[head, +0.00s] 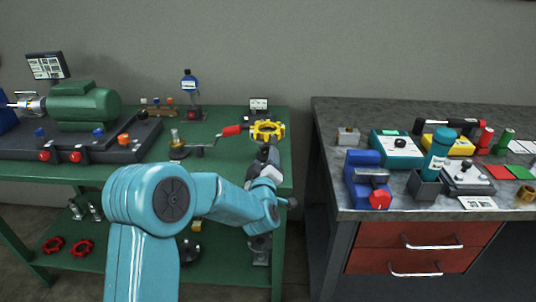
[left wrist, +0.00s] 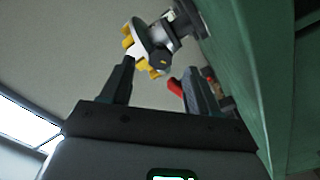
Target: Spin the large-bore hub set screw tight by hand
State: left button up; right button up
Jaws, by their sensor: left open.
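A yellow lobed ring (head: 268,130), which may be the hub, stands at the right end of the green bench. Its yellow lobes and pale centre show in the left wrist view (left wrist: 146,45), mounted on a dark fitting. I cannot make out the set screw for certain. My left gripper (head: 267,154) is just below and in front of the ring in the head view. In the left wrist view my left gripper (left wrist: 160,68) has its fingers spread, with the ring ahead of the gap between them. Nothing is held. My right gripper is not in view.
A crank with a red handle (head: 232,131) lies close left of the ring. A green motor (head: 85,104) and a blue-topped gauge (head: 189,82) stand farther left. A grey-topped cabinet (head: 330,112) with tools stands right, across a gap.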

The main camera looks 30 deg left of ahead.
aim_at(266, 151)
pick_arm(q)
jog(key=shift+x, duration=1.5)
jog(key=c, duration=1)
jog(key=shift+c, duration=0.2)
